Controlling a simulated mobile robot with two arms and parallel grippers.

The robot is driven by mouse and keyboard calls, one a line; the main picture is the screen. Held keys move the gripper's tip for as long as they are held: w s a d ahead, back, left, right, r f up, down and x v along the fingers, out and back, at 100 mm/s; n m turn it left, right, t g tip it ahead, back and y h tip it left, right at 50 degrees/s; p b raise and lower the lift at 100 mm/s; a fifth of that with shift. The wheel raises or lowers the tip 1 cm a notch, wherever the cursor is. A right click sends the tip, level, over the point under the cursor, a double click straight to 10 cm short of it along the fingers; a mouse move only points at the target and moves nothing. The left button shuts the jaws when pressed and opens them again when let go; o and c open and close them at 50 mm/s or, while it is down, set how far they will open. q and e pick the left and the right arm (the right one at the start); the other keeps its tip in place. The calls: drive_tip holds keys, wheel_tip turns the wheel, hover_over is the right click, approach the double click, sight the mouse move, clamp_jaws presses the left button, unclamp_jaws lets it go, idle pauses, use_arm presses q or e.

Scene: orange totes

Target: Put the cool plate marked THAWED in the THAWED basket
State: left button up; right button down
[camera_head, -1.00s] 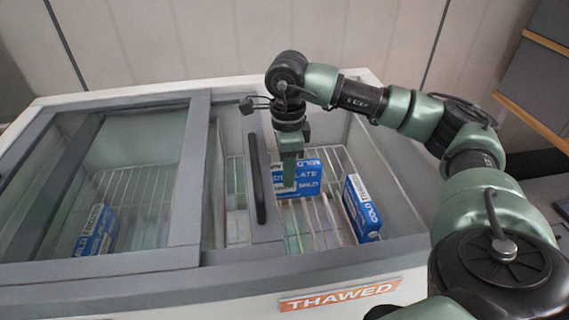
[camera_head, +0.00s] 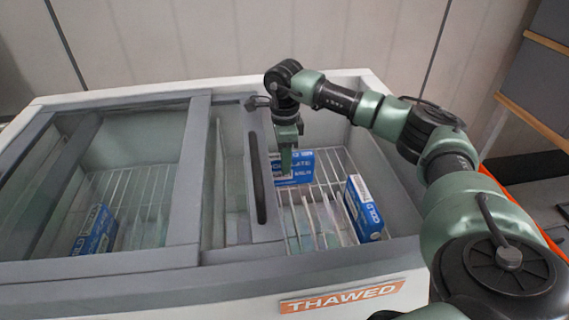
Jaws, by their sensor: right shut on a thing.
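My right gripper (camera_head: 286,166) reaches down into the open right part of a chest freezer. It is shut on a blue-and-white box (camera_head: 301,161), whose front the fingers partly cover. Its white lettering is too blurred to read surely; I cannot make out THAWED on it. An orange THAWED label (camera_head: 342,296) is on the freezer's front, below the right part. My left gripper is not in view.
Another blue box (camera_head: 364,209) stands in the right section, by the right wall. One more blue box (camera_head: 95,229) is under the left glass. The sliding lid's dark handle (camera_head: 257,178) is close left of my gripper. An orange edge (camera_head: 529,213) shows beyond my right arm.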

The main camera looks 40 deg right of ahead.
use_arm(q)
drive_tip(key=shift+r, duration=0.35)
use_arm(e)
drive_tip(key=shift+f, duration=0.55)
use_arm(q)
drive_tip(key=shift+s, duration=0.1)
use_arm(e)
drive_tip(key=shift+f, duration=0.1)
drive_tip(key=c, duration=1)
unclamp_jaws()
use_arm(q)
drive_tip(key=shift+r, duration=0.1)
use_arm(e)
drive_tip(key=shift+r, duration=0.4)
use_arm(q)
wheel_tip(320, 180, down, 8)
drive_tip(key=p, duration=0.2)
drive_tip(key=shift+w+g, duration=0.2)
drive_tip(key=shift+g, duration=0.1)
use_arm(e)
wheel_tip(320, 180, up, 11)
drive_tip(key=shift+r, duration=0.2)
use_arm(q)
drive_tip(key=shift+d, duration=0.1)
